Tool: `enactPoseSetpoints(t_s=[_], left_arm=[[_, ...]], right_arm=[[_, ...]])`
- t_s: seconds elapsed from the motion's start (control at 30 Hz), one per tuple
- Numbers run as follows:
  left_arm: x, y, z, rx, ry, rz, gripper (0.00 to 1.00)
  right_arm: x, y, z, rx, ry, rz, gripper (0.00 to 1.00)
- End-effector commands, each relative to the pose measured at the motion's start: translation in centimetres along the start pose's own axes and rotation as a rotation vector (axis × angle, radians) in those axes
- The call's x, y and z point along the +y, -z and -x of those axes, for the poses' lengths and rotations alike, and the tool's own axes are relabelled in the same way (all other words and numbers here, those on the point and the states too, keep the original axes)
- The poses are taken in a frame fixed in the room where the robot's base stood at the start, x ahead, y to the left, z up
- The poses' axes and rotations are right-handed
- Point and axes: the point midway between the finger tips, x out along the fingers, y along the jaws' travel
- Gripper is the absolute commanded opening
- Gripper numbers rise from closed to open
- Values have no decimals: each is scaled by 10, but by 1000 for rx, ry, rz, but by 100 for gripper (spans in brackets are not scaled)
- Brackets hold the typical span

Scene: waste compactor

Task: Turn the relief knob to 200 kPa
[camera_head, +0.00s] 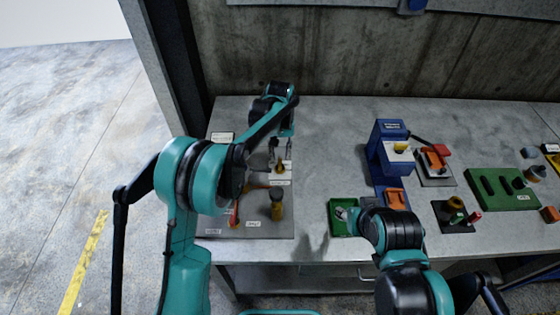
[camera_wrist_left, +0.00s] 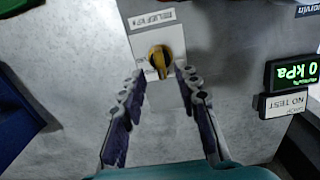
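The relief knob (camera_wrist_left: 160,59) is yellow and sits on a pale plate with an upside-down RELIEF label (camera_wrist_left: 153,19) in the left wrist view. In the head view the yellow knob (camera_head: 280,168) shows small, just below my left gripper (camera_head: 280,155). My left gripper (camera_wrist_left: 159,80) is open, its two fingers apart with the knob between and just beyond the tips; no contact is visible. A green display (camera_wrist_left: 293,72) at the right edge reads upside down, with "0 kPa" visible and its edge cut off. My right gripper is mostly hidden by its arm near the green tray.
Another yellow-topped post (camera_head: 277,205) stands close in front of the knob on the same panel. A green tray (camera_head: 343,230), a blue device (camera_head: 388,145) and a green block (camera_head: 500,190) are to the right. The bench (camera_head: 330,115) is clear at the back middle.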

Motion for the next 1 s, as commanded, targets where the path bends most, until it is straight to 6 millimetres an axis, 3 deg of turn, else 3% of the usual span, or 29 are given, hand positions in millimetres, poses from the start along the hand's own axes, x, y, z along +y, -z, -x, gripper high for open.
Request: enactPoseSetpoints(t_s=[0.03, 0.2, 0.57, 0.7, 1.0], left_arm=[[0, 0, -11, 0, 0, 0, 32], [0, 0, -31, 1, 0, 0, 32], [0, 0, -37, 1, 0, 0, 32], [0, 0, -36, 1, 0, 0, 0], [0, 0, -36, 1, 0, -8, 0]], right_arm=[[0, -2, -3, 0, 0, 0, 40], [0, -5, -7, 0, 0, 0, 40], [0, -5, -7, 0, 0, 0, 40], [0, -5, -7, 0, 0, 0, 40], [0, -5, -7, 0, 0, 0, 40]])
